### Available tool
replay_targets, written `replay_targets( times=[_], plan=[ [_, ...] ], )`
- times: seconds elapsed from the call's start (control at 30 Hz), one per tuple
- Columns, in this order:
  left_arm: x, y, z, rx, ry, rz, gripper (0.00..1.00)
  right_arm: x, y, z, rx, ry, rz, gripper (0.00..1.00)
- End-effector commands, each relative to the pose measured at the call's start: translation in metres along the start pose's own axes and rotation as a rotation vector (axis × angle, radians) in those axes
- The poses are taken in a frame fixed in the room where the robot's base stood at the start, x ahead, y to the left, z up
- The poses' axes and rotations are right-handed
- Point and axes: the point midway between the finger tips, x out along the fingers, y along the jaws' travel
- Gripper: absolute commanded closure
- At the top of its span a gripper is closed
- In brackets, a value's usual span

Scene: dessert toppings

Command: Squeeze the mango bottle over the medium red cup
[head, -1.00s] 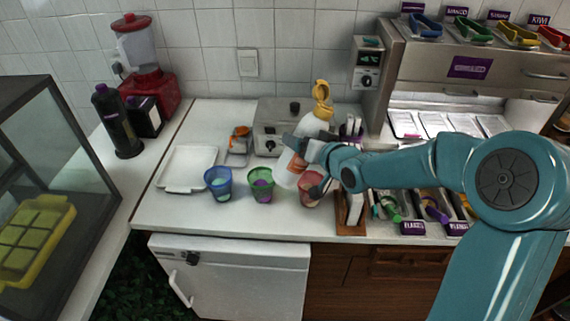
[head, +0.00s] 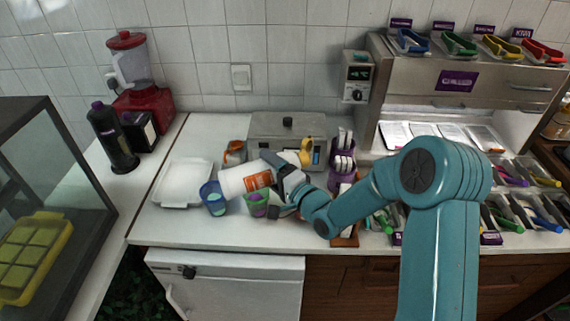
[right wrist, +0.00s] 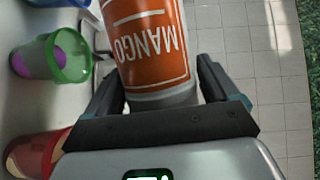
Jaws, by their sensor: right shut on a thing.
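The white mango bottle (head: 232,183) with its orange label lies tipped almost level in the head view, white end to the left above the blue and green cups. My right gripper (head: 275,186) is shut on the bottle. In the right wrist view the bottle (right wrist: 148,45) sits between both fingers, the word MANGO upside down. The red cup (right wrist: 32,154) is at the lower left of the wrist view, apart from the bottle; in the head view my gripper hides it. My left gripper is not in view.
A white tray (head: 180,186) lies at left. A metal appliance (head: 287,127) stands behind the bottle. Purple holders (head: 343,165) stand right of it.

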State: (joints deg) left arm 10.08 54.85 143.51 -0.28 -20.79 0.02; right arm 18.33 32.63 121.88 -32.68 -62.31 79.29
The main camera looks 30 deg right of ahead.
Motion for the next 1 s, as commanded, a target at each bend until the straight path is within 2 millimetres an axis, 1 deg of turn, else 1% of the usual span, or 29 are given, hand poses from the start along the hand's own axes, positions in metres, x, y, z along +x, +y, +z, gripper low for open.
replay_targets(
  times=[0.1,0.37,0.4,0.7,0.9,1.0],
  plan=[
    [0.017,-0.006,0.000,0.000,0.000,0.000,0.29,0.001,-0.006,0.001,0.134,0.002,-0.070,0.43],
    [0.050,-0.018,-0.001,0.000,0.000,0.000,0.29,0.001,-0.027,0.001,0.481,-0.002,-0.216,0.43],
    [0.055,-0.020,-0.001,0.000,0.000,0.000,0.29,-0.001,-0.023,-0.003,0.513,0.001,-0.227,0.43],
    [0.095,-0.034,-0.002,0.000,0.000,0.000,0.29,-0.009,-0.009,-0.022,0.775,-0.001,-0.334,0.43],
    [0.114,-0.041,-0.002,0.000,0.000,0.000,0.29,-0.013,-0.004,-0.032,0.925,-0.004,-0.397,0.43],
    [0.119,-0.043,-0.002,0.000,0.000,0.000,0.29,-0.015,-0.003,-0.035,0.976,-0.002,-0.417,0.43]
  ],
)
